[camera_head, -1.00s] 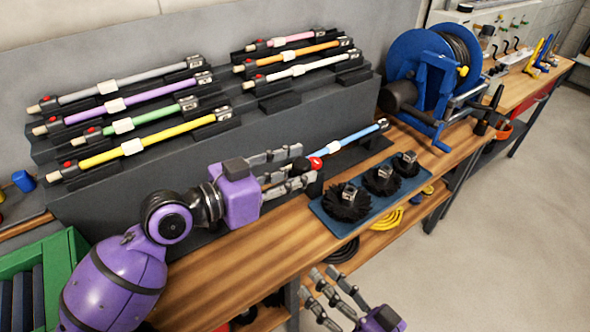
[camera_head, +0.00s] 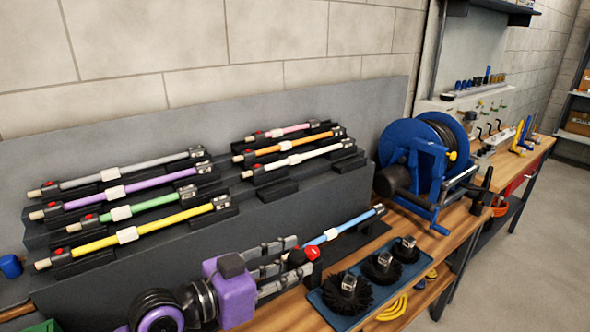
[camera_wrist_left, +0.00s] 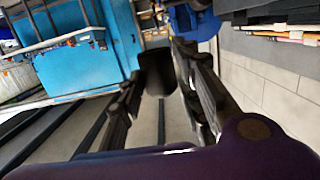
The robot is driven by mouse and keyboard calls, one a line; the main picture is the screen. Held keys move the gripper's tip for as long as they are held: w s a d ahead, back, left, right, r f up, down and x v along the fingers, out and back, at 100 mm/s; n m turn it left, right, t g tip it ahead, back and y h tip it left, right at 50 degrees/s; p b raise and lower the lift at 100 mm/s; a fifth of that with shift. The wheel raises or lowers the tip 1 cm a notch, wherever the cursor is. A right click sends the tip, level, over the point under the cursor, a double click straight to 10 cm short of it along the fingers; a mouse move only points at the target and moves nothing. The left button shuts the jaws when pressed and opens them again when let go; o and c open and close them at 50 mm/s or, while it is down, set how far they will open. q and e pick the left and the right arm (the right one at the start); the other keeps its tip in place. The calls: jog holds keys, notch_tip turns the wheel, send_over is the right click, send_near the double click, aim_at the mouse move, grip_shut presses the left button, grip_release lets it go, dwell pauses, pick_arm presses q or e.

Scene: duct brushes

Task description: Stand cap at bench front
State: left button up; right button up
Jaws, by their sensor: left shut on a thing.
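My left gripper (camera_head: 285,270) is in front of the grey stepped rack, above the wooden bench, with its fingers pointing right. It is shut on a dark cap, which shows between the fingertips in the left wrist view (camera_wrist_left: 157,73). In the head view the fingers partly hide the cap. A red rounded part (camera_head: 312,253) shows at the fingertips; I cannot tell whether it belongs to the cap. The wooden bench (camera_head: 285,312) shows in front of the rack; its front edge at the left is out of view. My right gripper is not in view.
A blue rod (camera_head: 340,229) lies just behind the fingertips. Several coloured rods rest on the stepped rack (camera_head: 290,213). A blue tray (camera_head: 335,317) with three black round brushes sits right of the gripper. A blue reel (camera_head: 420,165) stands behind it.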

pick_arm(q)
jog(key=a+f+n+t+y, duration=0.2)
jog(key=a+n+t+y, duration=0.4)
jog(key=a+n+y, duration=0.4)
jog(key=shift+a+f+y, duration=0.3)
jog(key=shift+a+y, duration=1.1)
jog(key=shift+a, duration=1.35)
